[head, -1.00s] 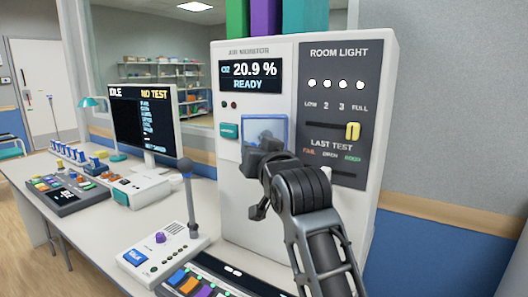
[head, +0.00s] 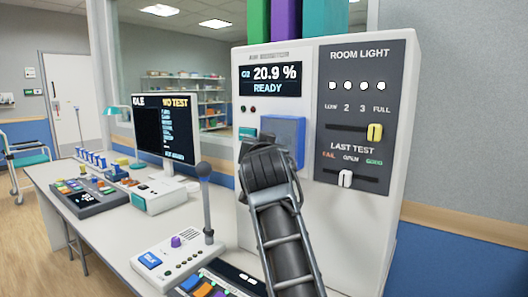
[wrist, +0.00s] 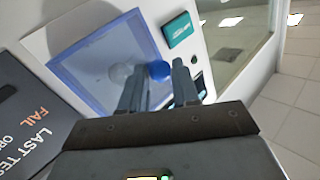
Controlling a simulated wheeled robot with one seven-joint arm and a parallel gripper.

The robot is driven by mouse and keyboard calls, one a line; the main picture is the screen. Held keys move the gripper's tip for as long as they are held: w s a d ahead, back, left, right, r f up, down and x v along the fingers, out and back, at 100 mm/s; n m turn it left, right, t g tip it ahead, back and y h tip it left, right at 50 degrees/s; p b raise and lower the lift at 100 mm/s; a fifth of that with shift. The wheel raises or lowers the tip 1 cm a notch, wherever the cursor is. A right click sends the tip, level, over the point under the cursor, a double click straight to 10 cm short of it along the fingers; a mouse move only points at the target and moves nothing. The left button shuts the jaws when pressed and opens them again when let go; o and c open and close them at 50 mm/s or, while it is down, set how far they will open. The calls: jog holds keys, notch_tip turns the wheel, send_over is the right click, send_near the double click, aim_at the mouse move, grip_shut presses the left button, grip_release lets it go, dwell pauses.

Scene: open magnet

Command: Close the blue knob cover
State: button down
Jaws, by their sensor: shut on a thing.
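The blue knob cover (head: 285,130) is a see-through blue panel on the front of the white air monitor, below its screen. It fills the upper left of the wrist view (wrist: 90,60), and a pale round knob (wrist: 120,74) shows through it. My gripper (wrist: 158,78) is at the cover's right edge in the wrist view, with a round blue grip (wrist: 159,70) between its fingers. It is shut on this grip. In the head view my wrist hides the fingertips and the cover's lower left. I cannot tell whether the cover lies fully flush.
A teal button (wrist: 178,30) is close beside the fingers. The light slider (head: 375,132) and the last-test slider (head: 345,178) are to the right. A microphone (head: 204,185) on the desk stands left of my arm.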

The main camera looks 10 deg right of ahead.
jog(key=shift+w+a+r+y, duration=0.15)
jog(key=shift+a, duration=0.4)
jog(key=shift+w+a+r+y, duration=0.1)
jog(key=shift+a+y, duration=0.05)
jog(key=shift+a, duration=0.35)
jog(key=shift+r, duration=0.1)
jog(key=c, duration=1.3)
grip_release()
jog(key=o, duration=0.4)
jog(key=shift+w+a, duration=0.15)
jog(key=shift+f, duration=0.25)
